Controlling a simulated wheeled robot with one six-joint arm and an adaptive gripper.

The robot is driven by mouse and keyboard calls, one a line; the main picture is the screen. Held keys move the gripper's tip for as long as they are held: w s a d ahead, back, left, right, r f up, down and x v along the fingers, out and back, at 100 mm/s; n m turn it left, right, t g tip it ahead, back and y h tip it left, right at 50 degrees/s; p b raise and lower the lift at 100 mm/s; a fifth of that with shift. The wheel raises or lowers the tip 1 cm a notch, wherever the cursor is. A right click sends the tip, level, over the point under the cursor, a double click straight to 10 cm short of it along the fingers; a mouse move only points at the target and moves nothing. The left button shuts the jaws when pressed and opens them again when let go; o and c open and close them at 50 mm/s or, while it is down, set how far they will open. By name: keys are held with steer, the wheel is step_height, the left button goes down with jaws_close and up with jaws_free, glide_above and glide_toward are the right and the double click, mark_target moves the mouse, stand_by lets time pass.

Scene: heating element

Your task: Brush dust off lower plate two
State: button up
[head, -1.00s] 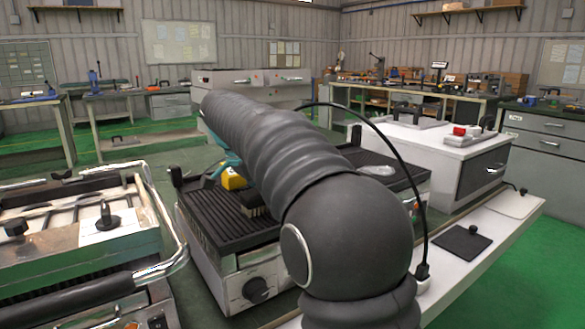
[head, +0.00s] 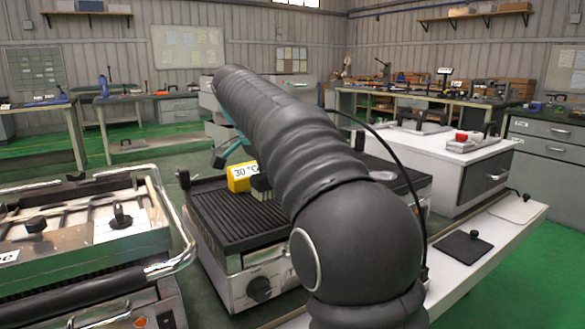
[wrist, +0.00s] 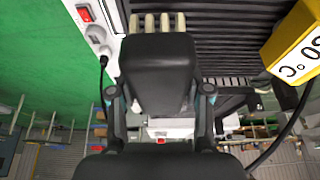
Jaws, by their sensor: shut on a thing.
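My gripper (wrist: 163,98) is shut on a brush (wrist: 160,65), a dark block whose pale bristle tufts show at its far end in the wrist view. In the head view the brush (head: 260,188) shows partly beside my arm, over the black ribbed lower plate (head: 222,218) of the grill. The ribbed surface also fills the upper right of the wrist view (wrist: 225,45). Another dark plate (head: 390,172) lies right of my arm. I cannot tell which plate is number two, nor whether the bristles touch. Dust is not discernible. My arm hides the middle of the grill.
A black cable arches behind my arm. A white cabinet (head: 440,150) and a dark square plate (head: 464,246) are at right.

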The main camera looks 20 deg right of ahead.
steer(key=shift+r, duration=1)
